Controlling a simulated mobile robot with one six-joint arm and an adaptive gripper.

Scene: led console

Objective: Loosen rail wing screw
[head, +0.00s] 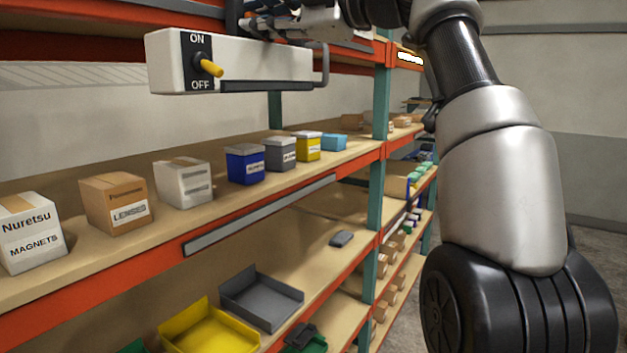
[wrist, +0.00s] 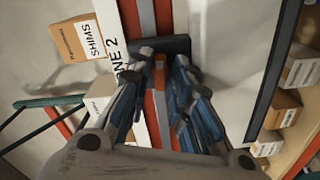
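My gripper (wrist: 162,62) shows in the wrist view with its two blue-and-grey fingers apart. A small orange piece (wrist: 159,70), possibly the rail wing screw, lies between the fingertips, with a gap visible on both sides. Behind it are a dark block (wrist: 178,43) and a grey rail strip (wrist: 146,16) on an orange beam. In the head view my gripper (head: 285,24) is at the top edge, above a white console box (head: 265,58) with an ON/OFF panel and a yellow lever (head: 211,68). No wing screw can be made out in the head view.
Orange-edged shelves run along the left, with labelled boxes (head: 115,203) and coloured bins (head: 244,164) on the middle board. A yellow tray (head: 210,332) and a grey tray (head: 262,300) sit lower. A SHIMS box (wrist: 82,38) shows near the gripper in the wrist view.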

